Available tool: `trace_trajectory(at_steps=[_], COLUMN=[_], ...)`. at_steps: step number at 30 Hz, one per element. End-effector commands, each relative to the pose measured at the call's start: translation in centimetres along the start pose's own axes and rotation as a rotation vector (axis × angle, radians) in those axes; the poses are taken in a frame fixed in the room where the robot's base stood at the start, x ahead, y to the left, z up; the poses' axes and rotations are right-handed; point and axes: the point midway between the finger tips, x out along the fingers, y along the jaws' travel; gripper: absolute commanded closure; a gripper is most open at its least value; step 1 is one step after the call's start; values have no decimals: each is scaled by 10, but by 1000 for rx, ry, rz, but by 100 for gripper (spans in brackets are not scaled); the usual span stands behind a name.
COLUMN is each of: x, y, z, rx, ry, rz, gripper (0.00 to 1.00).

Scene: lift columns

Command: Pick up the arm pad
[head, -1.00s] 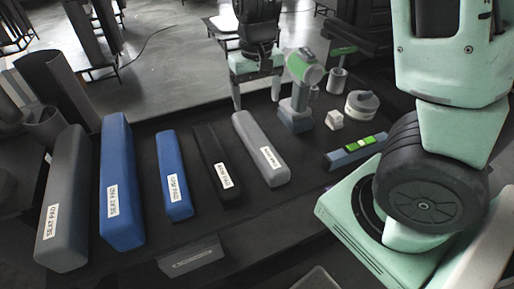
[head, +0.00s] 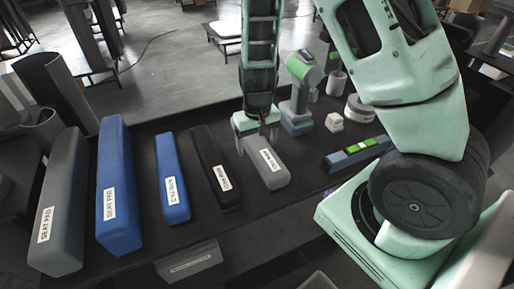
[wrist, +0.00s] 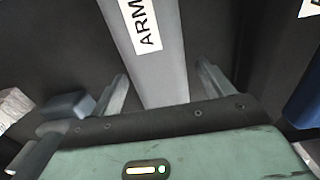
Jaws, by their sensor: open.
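The arm pad is a long light grey block (head: 276,181) with a white label, lying on the dark table right of the black pad in the head view. In the wrist view the grey pad (wrist: 163,68) runs up the middle, and its label shows "ARM". My gripper (head: 256,141) is open above the pad and hides its far part in the head view. In the wrist view its fingers (wrist: 163,88) stand one on each side of the pad, with gaps. Whether the fingertips are down at pad height is hard to tell.
A labelled black pad (head: 216,171) lies close left, then blue and grey pads (head: 118,190). A green-and-grey drill (head: 299,92) stands close right, near a white block (head: 334,122) and a blue-grey level (head: 356,154). A grey bin (head: 190,262) sits at the front edge.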

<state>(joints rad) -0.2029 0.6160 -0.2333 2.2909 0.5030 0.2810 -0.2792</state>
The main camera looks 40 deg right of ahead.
Motion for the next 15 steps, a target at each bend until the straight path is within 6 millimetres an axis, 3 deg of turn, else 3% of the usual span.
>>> trace_trajectory(at_steps=[10, 15], x=[8, 8], y=[0, 0], z=[0, 0], rx=[0, 0], ry=[1, 1], rz=[-1, -1], gripper=[23, 70])
